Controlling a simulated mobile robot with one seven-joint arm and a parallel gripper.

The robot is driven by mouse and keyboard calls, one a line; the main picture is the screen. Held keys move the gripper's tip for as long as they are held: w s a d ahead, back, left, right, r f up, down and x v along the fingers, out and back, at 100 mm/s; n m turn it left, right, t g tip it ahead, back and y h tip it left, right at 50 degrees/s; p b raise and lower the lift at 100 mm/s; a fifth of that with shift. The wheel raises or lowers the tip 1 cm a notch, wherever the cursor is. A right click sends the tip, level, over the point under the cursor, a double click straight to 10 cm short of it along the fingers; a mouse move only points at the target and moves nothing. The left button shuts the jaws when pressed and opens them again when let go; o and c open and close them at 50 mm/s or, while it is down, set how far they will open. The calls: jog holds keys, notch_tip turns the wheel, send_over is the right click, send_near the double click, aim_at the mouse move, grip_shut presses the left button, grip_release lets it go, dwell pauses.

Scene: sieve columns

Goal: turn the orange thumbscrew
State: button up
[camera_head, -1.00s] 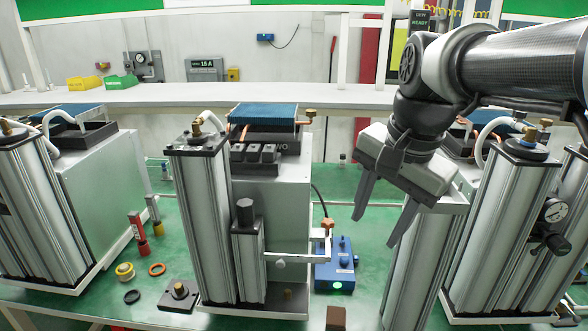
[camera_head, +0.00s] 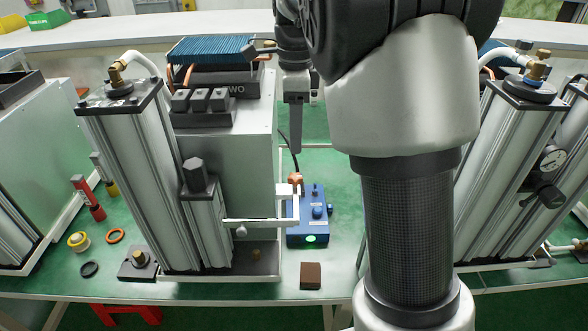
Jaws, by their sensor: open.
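The orange thumbscrew (camera_head: 295,180) sits at the right end of the white bracket arm (camera_head: 262,223) on the middle sieve column (camera_head: 160,185). It is small, and its lower part is partly hidden by the bracket. My gripper (camera_head: 296,151) points straight down above the thumbscrew, with a small gap in the picture between fingertip and screw. It is open and empty, seen nearly edge-on, so one finger covers the other. I cannot tell how far it is from the screw in depth.
A blue box with knobs and a green light (camera_head: 308,238) stands just right of the bracket. A brown block (camera_head: 311,275) lies at the table's front. Another column (camera_head: 512,175) stands to the right. My arm hides the green table between.

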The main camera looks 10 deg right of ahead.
aim_at(295, 176)
notch_tip(295, 176, down, 11)
jog(key=shift+f, duration=0.1)
dwell(0.3)
jog(key=c, duration=1)
jog(key=shift+c, duration=0.2)
